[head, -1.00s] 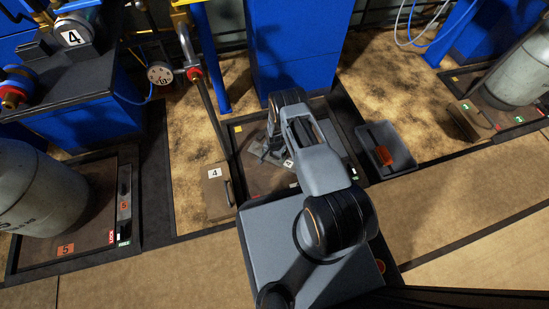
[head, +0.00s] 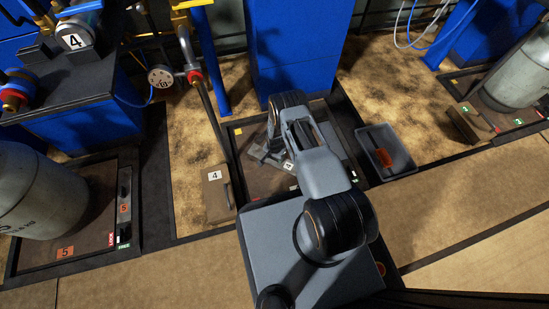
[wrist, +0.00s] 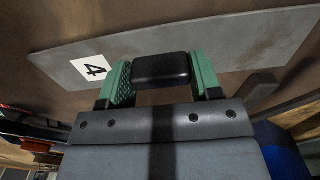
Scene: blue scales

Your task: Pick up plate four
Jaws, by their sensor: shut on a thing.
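Plate four, a flat grey plate (wrist: 225,38) with a white "4" label, lies across the wrist view. My gripper (wrist: 160,76) has its green fingers on either side of the plate's black handle (wrist: 162,69) and is shut on it. In the head view the plate's label shows beside my arm (head: 289,166), over the brown weighing platform (head: 263,187). My arm hides much of the plate there. I cannot tell how far the plate is from the platform.
A brown box labelled 4 (head: 216,194) stands left of the platform. A grey bin (head: 397,158) with an orange thing in it stands to the right. A blue column (head: 300,45) rises behind. A grey cylinder (head: 38,190) stands at far left. Open floor lies at front right.

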